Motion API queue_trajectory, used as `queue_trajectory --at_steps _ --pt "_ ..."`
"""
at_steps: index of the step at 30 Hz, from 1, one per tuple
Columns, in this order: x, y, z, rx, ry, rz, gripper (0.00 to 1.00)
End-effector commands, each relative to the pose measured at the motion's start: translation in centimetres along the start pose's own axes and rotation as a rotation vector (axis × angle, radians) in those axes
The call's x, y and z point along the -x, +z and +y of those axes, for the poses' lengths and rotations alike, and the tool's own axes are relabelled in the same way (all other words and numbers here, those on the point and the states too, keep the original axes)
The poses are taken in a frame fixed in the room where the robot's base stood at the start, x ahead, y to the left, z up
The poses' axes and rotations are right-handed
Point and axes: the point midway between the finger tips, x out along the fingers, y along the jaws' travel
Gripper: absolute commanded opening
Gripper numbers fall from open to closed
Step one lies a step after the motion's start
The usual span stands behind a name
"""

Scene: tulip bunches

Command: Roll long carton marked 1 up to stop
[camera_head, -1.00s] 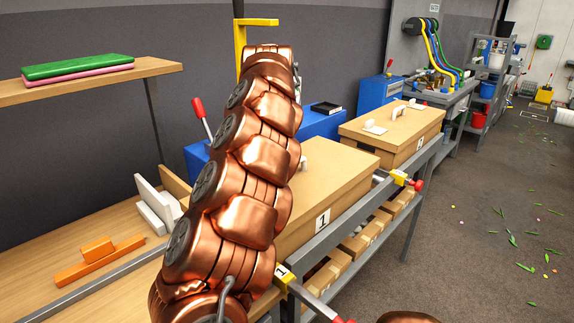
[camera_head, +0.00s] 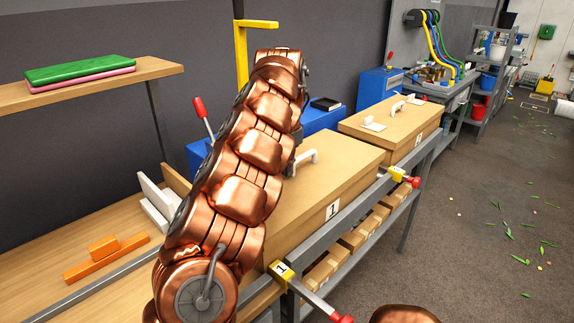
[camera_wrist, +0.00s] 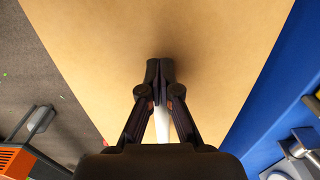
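The long carton marked 1 (camera_head: 310,209) is a closed tan box lying on a grey rail frame. A white handle (camera_head: 303,158) stands on its lid. In the wrist view, the tan lid (camera_wrist: 100,50) fills most of the picture. My gripper (camera_wrist: 160,72) has its dark fingertips close together over the lid, with the white handle (camera_wrist: 165,125) between the fingers. In the head view, my copper arm hides the fingers and the carton's left part. A yellow block marked 1 (camera_head: 281,270) sits on the front rail; which part is the stop is unclear.
A second tan carton (camera_head: 385,132) lies beyond on the same frame. A yellow block with a red knob (camera_head: 415,182) is on the rail near it. Blue boxes (camera_head: 322,119) stand behind. A shelf with green and pink slabs (camera_head: 80,67) is at left.

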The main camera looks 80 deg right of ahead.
Motion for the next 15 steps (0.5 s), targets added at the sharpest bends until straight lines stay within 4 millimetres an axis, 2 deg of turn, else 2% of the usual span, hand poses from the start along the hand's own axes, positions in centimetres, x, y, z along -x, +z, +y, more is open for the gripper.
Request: queue_trajectory --at_steps 9,15 --pt "0.1 -0.1 0.0 0.0 0.0 0.0 0.0" --pt "0.4 -1.0 -0.1 -0.003 -0.002 0.0 0.0"
